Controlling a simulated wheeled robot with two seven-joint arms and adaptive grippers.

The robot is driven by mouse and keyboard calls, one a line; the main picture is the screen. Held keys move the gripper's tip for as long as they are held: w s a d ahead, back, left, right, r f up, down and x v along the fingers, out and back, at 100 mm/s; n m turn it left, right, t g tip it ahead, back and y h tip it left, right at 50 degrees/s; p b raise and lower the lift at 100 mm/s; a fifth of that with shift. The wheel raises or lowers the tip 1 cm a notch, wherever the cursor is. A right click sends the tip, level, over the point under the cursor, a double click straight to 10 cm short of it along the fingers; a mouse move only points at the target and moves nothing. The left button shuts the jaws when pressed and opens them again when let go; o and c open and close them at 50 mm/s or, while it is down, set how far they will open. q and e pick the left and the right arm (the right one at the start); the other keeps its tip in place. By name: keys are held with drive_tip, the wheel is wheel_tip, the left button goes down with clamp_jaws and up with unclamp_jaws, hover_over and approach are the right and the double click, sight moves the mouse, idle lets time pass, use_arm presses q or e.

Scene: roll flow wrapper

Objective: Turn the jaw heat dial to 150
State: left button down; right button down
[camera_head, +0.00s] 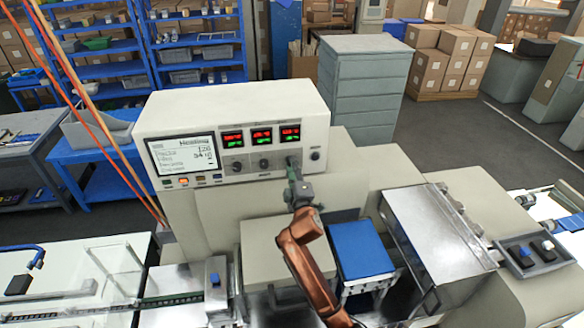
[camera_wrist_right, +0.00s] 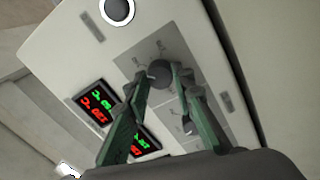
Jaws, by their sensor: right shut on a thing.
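The control box (camera_head: 235,104) of the wrapper carries a white screen (camera_head: 185,153) and three red and green readouts, with a row of dark dials below them. The screen's heading looks like "Heating"; its figures are too small to read surely. My right gripper (camera_head: 292,166) is at the dial under the rightmost readout (camera_head: 290,132). In the right wrist view its two green-grey fingers are closed on either side of that dark round dial (camera_wrist_right: 159,72), covering part of it. The dial's label and setting are not legible. My left gripper is not in view.
Other dials (camera_head: 264,163) (camera_head: 237,166) sit to the left, and a separate round knob (camera_head: 315,155) sits close to the right. Below are a blue block (camera_head: 360,248) and a metal cover (camera_head: 438,240). Grey drawers (camera_head: 362,85) stand behind.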

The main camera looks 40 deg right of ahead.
drive_tip(key=shift+m, duration=1)
drive_tip(key=c, duration=1.6)
unclamp_jaws()
drive_tip(key=v, duration=1.2)
drive_tip(key=shift+a+f, duration=0.1)
